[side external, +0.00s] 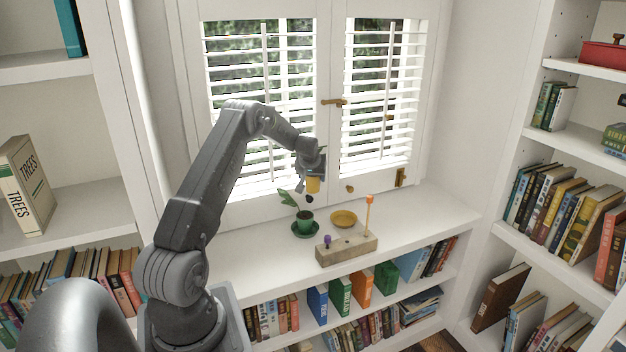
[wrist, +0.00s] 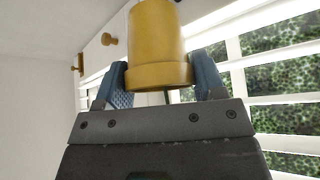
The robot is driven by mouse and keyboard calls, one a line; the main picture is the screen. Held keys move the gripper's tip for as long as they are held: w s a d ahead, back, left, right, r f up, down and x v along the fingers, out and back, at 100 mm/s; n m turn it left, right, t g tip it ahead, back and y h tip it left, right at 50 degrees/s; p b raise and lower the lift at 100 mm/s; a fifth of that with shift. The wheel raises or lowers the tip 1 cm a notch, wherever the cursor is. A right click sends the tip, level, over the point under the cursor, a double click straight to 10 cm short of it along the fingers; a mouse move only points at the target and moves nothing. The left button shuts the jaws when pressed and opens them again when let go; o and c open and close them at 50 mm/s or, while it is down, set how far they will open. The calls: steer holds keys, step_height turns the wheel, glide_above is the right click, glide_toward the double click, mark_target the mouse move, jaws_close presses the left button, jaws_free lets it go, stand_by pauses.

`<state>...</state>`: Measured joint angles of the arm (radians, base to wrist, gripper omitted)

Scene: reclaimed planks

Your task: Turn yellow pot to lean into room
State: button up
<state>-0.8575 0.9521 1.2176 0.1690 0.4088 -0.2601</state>
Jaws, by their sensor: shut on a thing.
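The yellow pot (side external: 313,185) is off the sill, held in the air in front of the window. My gripper (side external: 309,177) is shut on it from above. In the wrist view the yellow pot (wrist: 158,42) sits between the two blue finger pads of my gripper (wrist: 163,82), its wider rim nearest the gripper. A sliver of green stem shows below the rim; most of the plant is hidden, so I cannot tell which way it leans. An empty yellow saucer (side external: 343,219) lies on the white sill (side external: 428,217), below and right of the pot.
A green pot (side external: 305,224) with a leafy plant stands on a green saucer (side external: 305,233), left of the yellow saucer. A wooden block (side external: 346,250) with a purple knob and an orange-topped stick stands in front. Shuttered windows (side external: 262,110) are close behind. The right sill is clear.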

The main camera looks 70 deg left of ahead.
steer(key=shift+w, duration=0.1)
steer(key=w+d+f+m, duration=0.1)
steer(key=w+f, duration=0.2)
steer(key=w+d+f+m+t+h, duration=0.1)
steer(key=w+f, duration=0.2)
steer(key=w, duration=0.1)
steer(key=w+d+f+m, duration=0.2)
steer(key=w+f, duration=0.1)
steer(key=f, duration=0.1)
steer(key=shift+w+t+h, duration=0.25)
steer(key=shift+t+h, duration=0.05)
steer(key=shift+t, duration=0.1)
steer(key=shift+f, duration=1.55)
steer(key=o, duration=1.2)
steer(key=shift+c, duration=0.2)
steer(key=shift+f, duration=0.1)
steer(key=shift+s+d, duration=0.1)
